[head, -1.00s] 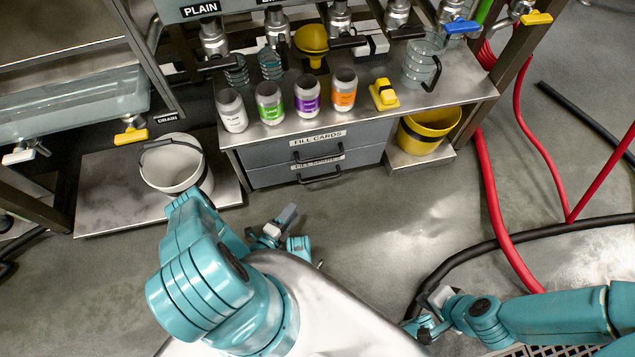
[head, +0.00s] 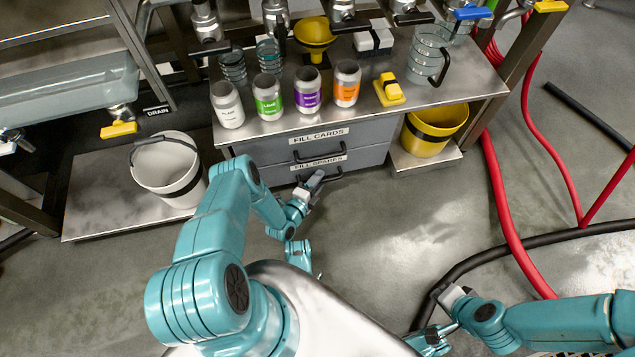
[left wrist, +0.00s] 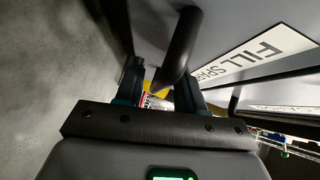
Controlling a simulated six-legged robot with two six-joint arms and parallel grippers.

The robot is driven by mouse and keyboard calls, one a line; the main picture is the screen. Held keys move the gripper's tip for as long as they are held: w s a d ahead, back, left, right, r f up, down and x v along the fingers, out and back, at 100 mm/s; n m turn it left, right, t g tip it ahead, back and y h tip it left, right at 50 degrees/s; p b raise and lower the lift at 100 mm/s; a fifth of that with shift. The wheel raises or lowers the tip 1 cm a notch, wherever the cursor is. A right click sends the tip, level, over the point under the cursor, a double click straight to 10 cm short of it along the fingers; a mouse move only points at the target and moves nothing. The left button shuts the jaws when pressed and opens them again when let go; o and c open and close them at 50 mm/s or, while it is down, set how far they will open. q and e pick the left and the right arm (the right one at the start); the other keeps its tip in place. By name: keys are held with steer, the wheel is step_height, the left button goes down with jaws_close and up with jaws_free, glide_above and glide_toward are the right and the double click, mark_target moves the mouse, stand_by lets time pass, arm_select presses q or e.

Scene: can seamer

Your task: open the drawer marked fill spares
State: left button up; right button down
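The drawer marked FILL SPARES (head: 366,160) is the lower of two grey drawers under the bench; its front looks flush and shut. Its dark bar handle (head: 335,174) is partly covered by my left gripper (head: 312,186) in the head view. In the left wrist view the handle (left wrist: 180,48) reaches down between the fingertips of my left gripper (left wrist: 161,88), which stand apart on either side of it. I cannot tell whether either finger touches it. The label (left wrist: 258,53) shows to the right there. My right gripper (head: 432,340) is low at the right, away from the drawers; its fingers are unclear.
The FILL CARDS drawer (head: 362,134) with its own handle is directly above. Several labelled jars and a yellow block (head: 389,90) stand on the bench top. A white bucket (head: 166,165) is at left, a yellow bucket (head: 436,130) at right. Red hoses (head: 495,200) cross the floor.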

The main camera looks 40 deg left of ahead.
arm_select(q)
steer(key=shift+c, duration=0.3)
jaws_close()
steer(key=shift+s+d, duration=0.1)
arm_select(e)
steer(key=shift+r, duration=0.1)
